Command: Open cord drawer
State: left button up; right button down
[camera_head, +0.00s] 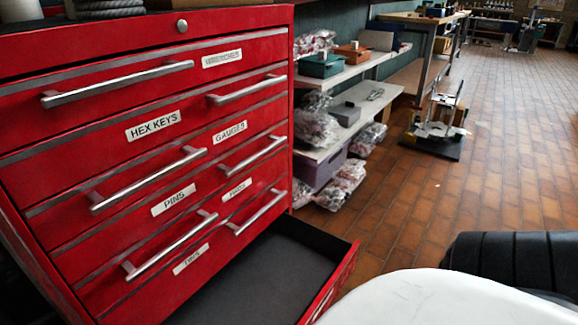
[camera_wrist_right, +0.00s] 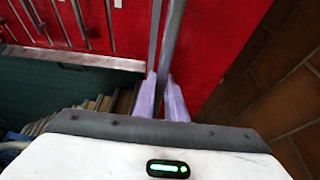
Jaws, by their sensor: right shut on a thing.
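A red tool cabinet (camera_head: 110,110) fills the left of the head view, with labelled drawers and silver bar handles. A low drawer (camera_head: 338,278) at its bottom right stands pulled out; its dark inside looks empty where visible. Its front label is out of sight, so I cannot read whether it is the cord drawer. In the right wrist view my right gripper (camera_wrist_right: 164,96) has its pale purple fingers shut on a grey bar handle (camera_wrist_right: 173,40) in front of a red panel (camera_wrist_right: 215,45). My left gripper is not in view.
Drawers labelled HEX KEYS (camera_head: 153,125), GAUGES and PINS are shut above the open one. Behind the cabinet, shelves (camera_head: 345,75) hold bins and bagged parts. A wheeled-looking stand (camera_head: 437,130) is on the tiled floor (camera_head: 490,170), which is otherwise largely clear.

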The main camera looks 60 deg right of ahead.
jog(key=c, duration=1.8)
grip_release()
jog(key=v, duration=1)
jog(key=shift+d, duration=0.1)
